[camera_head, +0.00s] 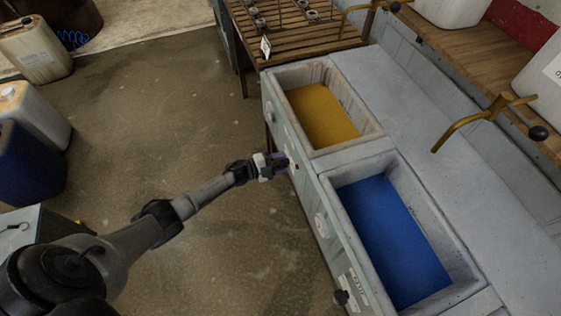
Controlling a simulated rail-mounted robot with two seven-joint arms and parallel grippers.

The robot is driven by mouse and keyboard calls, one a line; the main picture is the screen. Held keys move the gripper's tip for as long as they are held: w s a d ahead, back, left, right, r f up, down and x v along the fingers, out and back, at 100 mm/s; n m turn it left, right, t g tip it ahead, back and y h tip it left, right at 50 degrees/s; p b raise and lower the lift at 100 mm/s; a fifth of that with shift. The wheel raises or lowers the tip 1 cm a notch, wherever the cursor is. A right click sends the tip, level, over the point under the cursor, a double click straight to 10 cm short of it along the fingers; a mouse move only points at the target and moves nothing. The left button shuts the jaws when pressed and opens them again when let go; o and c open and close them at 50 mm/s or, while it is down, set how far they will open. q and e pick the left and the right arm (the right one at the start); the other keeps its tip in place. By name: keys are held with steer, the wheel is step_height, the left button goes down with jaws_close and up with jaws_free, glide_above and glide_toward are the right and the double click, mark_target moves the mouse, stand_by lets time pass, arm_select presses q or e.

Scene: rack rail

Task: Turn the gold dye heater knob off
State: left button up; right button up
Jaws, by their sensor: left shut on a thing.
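The gold dye fills the nearer-to-back basin (322,115) of the grey sink bench, with the blue dye basin (390,240) in front of it. My left gripper (281,162) reaches in from the left to the bench's front panel below the gold basin. It is shut at the place of the gold heater knob, and its fingers hide most or all of that knob, so its setting cannot be read. A matching black knob (341,297) shows on the panel below the blue basin. My right gripper is not in view.
A white round dial (322,225) sits on the panel below the blue basin. Brass taps (485,120) reach over the bench. A slatted wooden table (300,35) stands behind. Jugs (35,115) stand at the left; the floor between is clear.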

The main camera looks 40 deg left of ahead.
arm_select(q)
steer(key=shift+f+n, duration=0.1)
steer(key=shift+n, duration=0.5)
steer(key=o, duration=0.9)
steer(key=shift+p+v, duration=1.6)
steer(key=shift+v, duration=5.35)
